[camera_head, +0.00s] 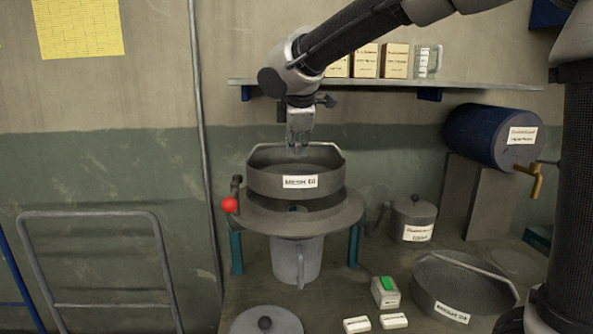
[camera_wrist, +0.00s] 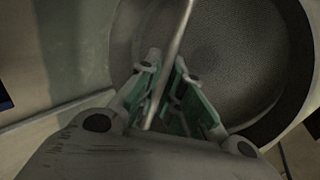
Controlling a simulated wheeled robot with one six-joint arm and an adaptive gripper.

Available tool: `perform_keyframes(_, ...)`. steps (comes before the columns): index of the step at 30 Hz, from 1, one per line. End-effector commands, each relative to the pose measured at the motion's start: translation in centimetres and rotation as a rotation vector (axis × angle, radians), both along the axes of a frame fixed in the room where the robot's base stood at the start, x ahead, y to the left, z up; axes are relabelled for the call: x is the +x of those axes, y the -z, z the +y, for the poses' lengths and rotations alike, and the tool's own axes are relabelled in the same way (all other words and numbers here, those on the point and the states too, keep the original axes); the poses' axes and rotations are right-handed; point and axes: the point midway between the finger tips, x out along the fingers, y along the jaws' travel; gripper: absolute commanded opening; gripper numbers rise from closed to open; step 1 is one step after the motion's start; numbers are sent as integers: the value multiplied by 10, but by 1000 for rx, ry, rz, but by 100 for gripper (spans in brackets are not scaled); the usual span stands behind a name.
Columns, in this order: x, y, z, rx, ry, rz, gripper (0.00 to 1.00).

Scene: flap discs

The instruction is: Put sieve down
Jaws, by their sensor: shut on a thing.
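A grey round sieve (camera_head: 264,181) with a white label and a handle bar is in the middle of the head view. My gripper (camera_head: 299,148) points down over it and is shut on its handle. In the wrist view, the handle bar runs between the fingers of my gripper (camera_wrist: 167,64), with the mesh of the sieve (camera_wrist: 235,60) beyond. The sieve is level over a round stand (camera_head: 345,214) with teal legs; I cannot tell whether it touches the stand. A second sieve (camera_head: 450,282) with a label rests on the table at the lower right.
A grey jug (camera_head: 283,262) stands under the round stand. A red knob (camera_head: 230,205) is at its left. A lidded pot (camera_head: 415,212), a small green-topped box (camera_head: 385,290) and a lid (camera_head: 262,325) are nearby. A blue barrel (camera_head: 480,135) and a shelf (camera_head: 380,84) are behind.

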Motion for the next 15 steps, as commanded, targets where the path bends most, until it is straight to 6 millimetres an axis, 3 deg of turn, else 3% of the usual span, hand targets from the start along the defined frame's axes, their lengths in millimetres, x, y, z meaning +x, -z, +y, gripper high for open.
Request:
perform_keyframes(12,0,46,0,1,1,-1,0)
perform_keyframes(15,0,47,0,3,1,-3,0)
